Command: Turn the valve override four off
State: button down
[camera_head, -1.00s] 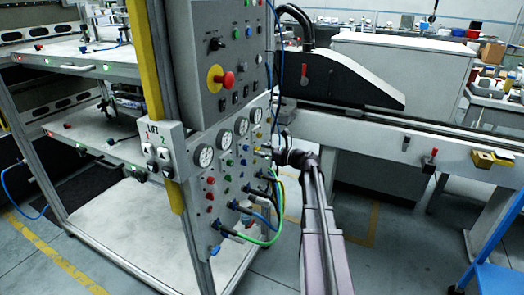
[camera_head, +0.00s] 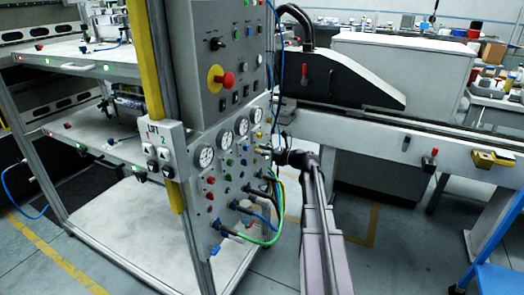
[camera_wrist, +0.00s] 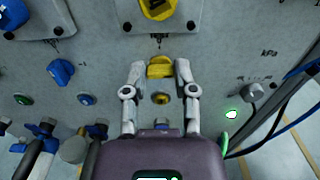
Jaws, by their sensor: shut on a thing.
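In the wrist view, a small yellow knob (camera_wrist: 160,68) on the grey valve panel (camera_wrist: 215,62) sits between the two fingertips of my gripper (camera_wrist: 160,73). The gripper is shut on this knob. Its label is too small to read, so I cannot tell its number. In the head view, my gripper (camera_head: 275,156) reaches the right edge of the panel (camera_head: 224,172), and its fingers and the knob are hard to make out there.
A round yellow button (camera_wrist: 160,98) lies just below the held knob. A larger yellow knob (camera_wrist: 158,8) is above, and a blue knob (camera_wrist: 61,71) is to the left. Green and blue hoses (camera_head: 278,205) hang from the panel near my arm. Open floor lies right of the panel.

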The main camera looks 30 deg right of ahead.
jog(key=shift+s+a+f+n, duration=0.1)
jog(key=shift+n, duration=4.3)
jog(key=shift+a+f+n, duration=0.1)
jog(key=shift+n, duration=4.3)
jog(key=shift+c, duration=2.1)
grip_release()
jog(key=shift+s+d, duration=0.1)
jog(key=shift+d, duration=0.05)
